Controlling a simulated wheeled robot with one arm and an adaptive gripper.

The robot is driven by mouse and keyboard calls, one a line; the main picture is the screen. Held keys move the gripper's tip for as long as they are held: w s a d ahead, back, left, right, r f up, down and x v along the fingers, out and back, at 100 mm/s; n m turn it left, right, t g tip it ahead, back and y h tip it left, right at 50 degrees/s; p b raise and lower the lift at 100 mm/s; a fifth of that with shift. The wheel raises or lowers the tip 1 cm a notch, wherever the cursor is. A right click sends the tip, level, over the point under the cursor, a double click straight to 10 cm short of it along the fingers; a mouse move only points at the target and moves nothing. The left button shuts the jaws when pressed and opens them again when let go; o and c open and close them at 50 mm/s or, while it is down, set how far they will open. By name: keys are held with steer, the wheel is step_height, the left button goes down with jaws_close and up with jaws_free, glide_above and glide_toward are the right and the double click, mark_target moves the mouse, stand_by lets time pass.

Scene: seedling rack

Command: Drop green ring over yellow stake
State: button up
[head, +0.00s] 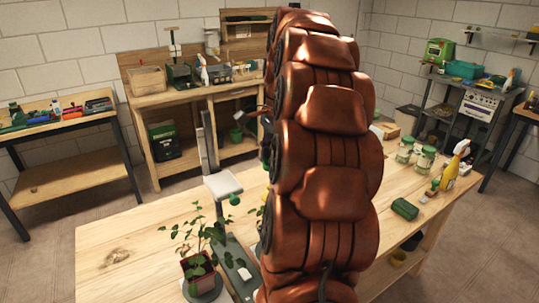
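My own copper-coloured arm fills the middle of the head view and hides much of the workbench. A small dark part shows at the arm's left edge; I cannot tell whether it belongs to my gripper, and no fingertips show. A small yellow spot (269,187) shows at the arm's left edge, perhaps the top of the yellow stake; the rest is hidden. A green knob (234,199) stands to its left, in front of a pale plate. I cannot make out the green ring.
A seedling in a red pot (197,267) stands on the wooden workbench (130,235), beside a grey strip (238,270).

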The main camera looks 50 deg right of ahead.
steer(key=shift+f+b, duration=1.75)
steer(key=shift+f, duration=2.5)
steer(key=o, duration=0.8)
steer(key=shift+r, duration=0.15)
steer(key=shift+s+d+r, duration=0.1)
steer(key=shift+d+r, duration=0.05)
steer(key=shift+r, duration=1.05)
steer(key=shift+s+d+r, duration=0.1)
steer(key=shift+d+r, duration=0.1)
steer(key=shift+r, duration=1)
steer(key=shift+d+r, duration=0.15)
steer(key=shift+r, duration=1.05)
